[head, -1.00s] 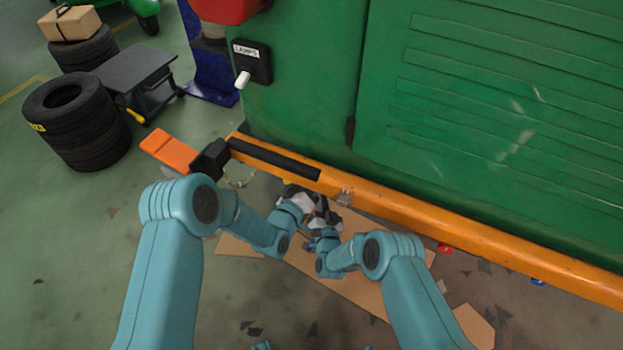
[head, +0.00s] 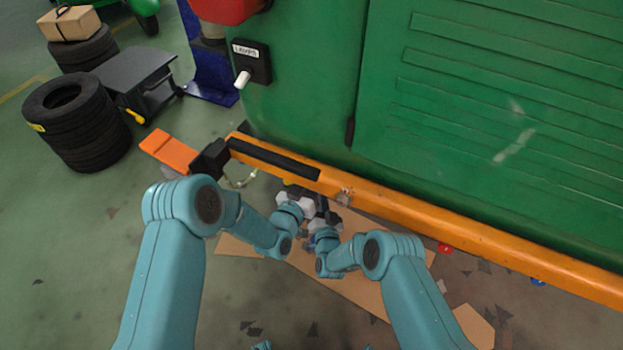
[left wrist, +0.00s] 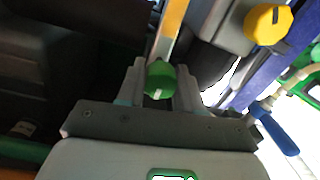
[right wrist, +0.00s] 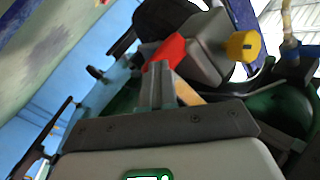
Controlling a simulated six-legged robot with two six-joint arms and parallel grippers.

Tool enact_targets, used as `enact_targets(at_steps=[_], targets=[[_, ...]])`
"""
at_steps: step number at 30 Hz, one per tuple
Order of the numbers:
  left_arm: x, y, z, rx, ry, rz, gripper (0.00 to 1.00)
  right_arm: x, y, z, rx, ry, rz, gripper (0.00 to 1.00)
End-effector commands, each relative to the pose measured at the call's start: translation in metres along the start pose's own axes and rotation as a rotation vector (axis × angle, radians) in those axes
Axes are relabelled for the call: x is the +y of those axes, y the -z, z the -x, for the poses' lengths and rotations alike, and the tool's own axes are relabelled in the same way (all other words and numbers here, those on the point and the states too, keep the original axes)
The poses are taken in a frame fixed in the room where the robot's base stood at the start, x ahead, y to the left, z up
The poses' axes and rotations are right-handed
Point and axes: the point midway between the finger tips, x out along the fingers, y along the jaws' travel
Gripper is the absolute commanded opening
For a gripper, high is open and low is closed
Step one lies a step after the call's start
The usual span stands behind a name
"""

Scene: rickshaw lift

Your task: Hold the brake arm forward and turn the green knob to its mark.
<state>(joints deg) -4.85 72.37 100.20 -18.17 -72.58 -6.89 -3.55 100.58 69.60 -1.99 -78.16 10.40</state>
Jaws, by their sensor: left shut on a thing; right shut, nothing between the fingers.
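The green knob (left wrist: 160,80), with a pale line on its face, shows in the left wrist view between the fingers of my left gripper (left wrist: 159,88). That gripper is shut on it. A yellow-orange bar (left wrist: 170,30) runs up behind the knob. In the right wrist view my right gripper (right wrist: 160,84) has its fingers together, empty. A red part (right wrist: 165,54) and a tan bar (right wrist: 187,92) show just behind the fingers; I cannot tell whether they are the brake arm or whether the fingers touch them. In the head view both grippers are partly hidden beneath the orange beam.
A yellow knob (left wrist: 268,23) on a grey housing and a blue-handled lever (left wrist: 278,132) are near the left gripper. The orange beam (head: 440,228) runs along the green body (head: 480,120). Tyres (head: 75,125) and a black stand (head: 140,80) are farther left. Cardboard (head: 350,285) lies below.

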Motion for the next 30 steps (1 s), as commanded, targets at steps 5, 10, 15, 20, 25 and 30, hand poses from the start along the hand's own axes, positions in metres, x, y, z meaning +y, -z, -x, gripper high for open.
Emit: enact_targets(at_steps=[5, 10, 15, 20, 25, 30], targets=[[-0.001, -0.003, 0.002, -0.007, 0.003, -0.005, 0.05, 0.001, 0.001, 0.000, 0.001, -0.002, 0.000, 0.00], [-0.001, -0.003, 0.002, -0.007, 0.003, -0.004, 0.05, 0.001, 0.001, -0.001, 0.002, -0.002, 0.000, 0.00], [-0.001, -0.003, 0.002, -0.006, 0.003, -0.004, 0.61, 0.001, 0.001, -0.001, 0.002, -0.002, 0.000, 0.00], [0.000, -0.002, 0.001, -0.004, 0.002, -0.004, 0.61, 0.001, 0.001, -0.001, 0.003, -0.001, 0.000, 0.00], [0.000, -0.001, 0.003, -0.003, 0.001, -0.005, 0.61, 0.001, 0.002, -0.001, 0.004, -0.001, 0.000, 0.00], [-0.001, -0.001, 0.028, -0.006, 0.002, -0.002, 0.61, 0.000, 0.002, -0.001, 0.005, -0.001, 0.000, 0.00]])
